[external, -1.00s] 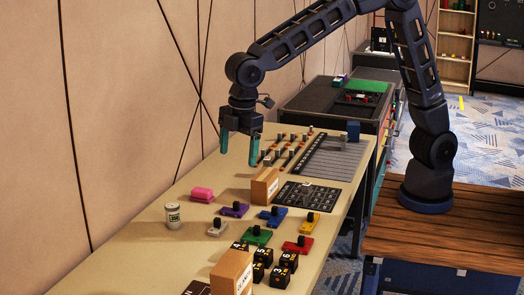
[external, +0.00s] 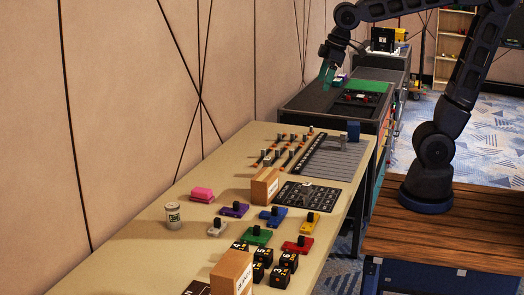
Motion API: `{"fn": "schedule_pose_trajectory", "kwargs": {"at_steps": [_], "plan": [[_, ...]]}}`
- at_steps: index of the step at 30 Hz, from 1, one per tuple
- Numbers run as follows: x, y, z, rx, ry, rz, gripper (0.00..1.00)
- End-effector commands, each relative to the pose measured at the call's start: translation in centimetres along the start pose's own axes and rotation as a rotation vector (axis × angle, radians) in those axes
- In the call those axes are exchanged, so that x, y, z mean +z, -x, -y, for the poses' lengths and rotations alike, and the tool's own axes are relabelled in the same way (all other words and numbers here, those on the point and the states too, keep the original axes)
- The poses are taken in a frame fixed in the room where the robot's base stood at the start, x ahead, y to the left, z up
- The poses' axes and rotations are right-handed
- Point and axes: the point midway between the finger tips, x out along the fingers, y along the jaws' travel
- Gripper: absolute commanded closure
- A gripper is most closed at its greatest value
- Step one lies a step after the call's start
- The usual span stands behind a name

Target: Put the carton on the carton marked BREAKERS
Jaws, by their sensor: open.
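Two brown cartons stand on the long beige table. One carton (external: 264,187) is mid-table beside the black grid board. The other carton (external: 231,271) is at the near edge, partly cut off by the frame's bottom. Each has a white label on its right face; the lettering is too small to read surely, so I cannot tell which is marked BREAKERS. My gripper (external: 327,74) has teal fingers, is open and appears empty. It is high at the back, near the dark workbench and well away from both cartons.
Around the cartons are several coloured blocks with black knobs, black numbered cubes (external: 262,257), a pink block (external: 202,194) and a white can (external: 174,215). Further back are a black grid board (external: 308,197) and a grey ribbed panel (external: 330,157). The table's left side is mostly clear.

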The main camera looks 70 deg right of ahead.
Motion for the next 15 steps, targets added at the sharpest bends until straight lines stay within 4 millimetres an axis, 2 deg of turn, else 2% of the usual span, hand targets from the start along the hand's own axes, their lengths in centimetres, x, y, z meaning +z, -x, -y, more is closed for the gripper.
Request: {"fn": "schedule_pose_trajectory", "kwargs": {"at_steps": [1,3,9,15], "plan": [[1.8,0.5,-0.8,0.009,-0.043,-0.012,0.19],[4.1,0.8,-1.6,0.018,-0.100,-0.025,0.19],[10.3,1.1,-3.2,0.043,-0.256,-0.061,0.19],[14.2,0.9,-3.6,0.059,-0.356,-0.086,0.19]]}}
